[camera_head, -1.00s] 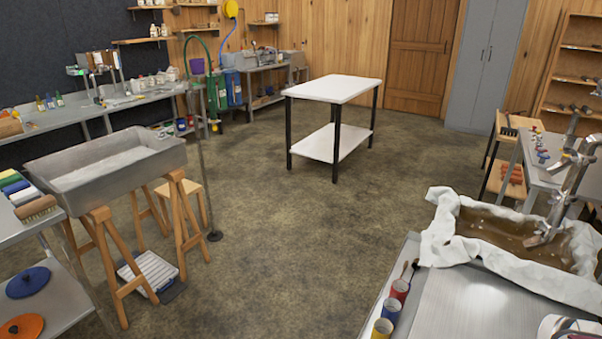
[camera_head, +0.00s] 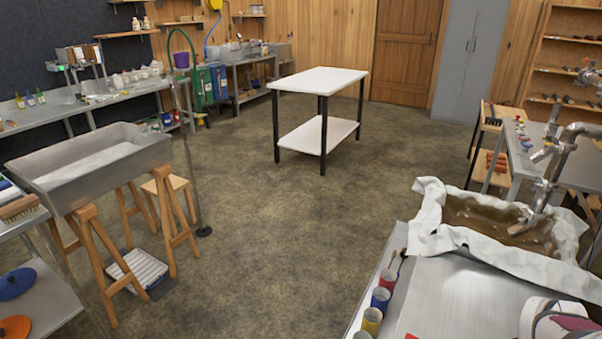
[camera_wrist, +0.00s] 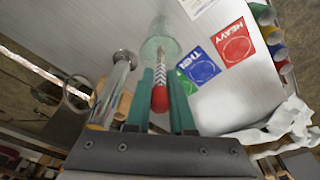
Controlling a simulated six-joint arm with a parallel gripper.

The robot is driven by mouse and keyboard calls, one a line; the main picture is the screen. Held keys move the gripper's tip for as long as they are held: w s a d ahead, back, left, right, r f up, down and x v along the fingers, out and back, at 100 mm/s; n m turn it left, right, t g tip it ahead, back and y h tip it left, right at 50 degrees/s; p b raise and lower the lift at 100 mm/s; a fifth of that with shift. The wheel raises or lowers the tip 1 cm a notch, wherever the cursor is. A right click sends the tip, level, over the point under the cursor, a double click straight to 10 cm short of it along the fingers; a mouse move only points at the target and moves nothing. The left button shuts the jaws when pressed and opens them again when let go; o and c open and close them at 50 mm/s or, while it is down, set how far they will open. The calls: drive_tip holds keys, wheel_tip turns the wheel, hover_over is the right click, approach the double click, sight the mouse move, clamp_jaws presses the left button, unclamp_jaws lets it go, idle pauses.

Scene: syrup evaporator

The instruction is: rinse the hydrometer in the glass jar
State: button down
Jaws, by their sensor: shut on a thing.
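My gripper (camera_wrist: 161,78) has green fingers and is shut on the hydrometer (camera_wrist: 160,98) in the wrist view. The hydrometer shows a red end between the fingers and a striped part pointing away. The glass jar (camera_wrist: 159,42), pale green and clear, stands just beyond the fingertips on the metal surface. The hydrometer's far end lines up with the jar; I cannot tell whether it is inside. I cannot make out the gripper, hydrometer or jar in the head view.
A shiny metal cylinder (camera_wrist: 113,90) is close left of the fingers. A red card marked HEAVY (camera_wrist: 236,44) and a blue-green card (camera_wrist: 200,68) lie right of the jar. A cloth-lined pan (camera_head: 500,222) of brown liquid stands behind the metal surface (camera_head: 455,300).

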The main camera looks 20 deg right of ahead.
drive_tip(key=shift+f, duration=0.15)
idle(0.8)
drive_tip(key=shift+r, duration=0.5)
drive_tip(key=shift+f, duration=0.5)
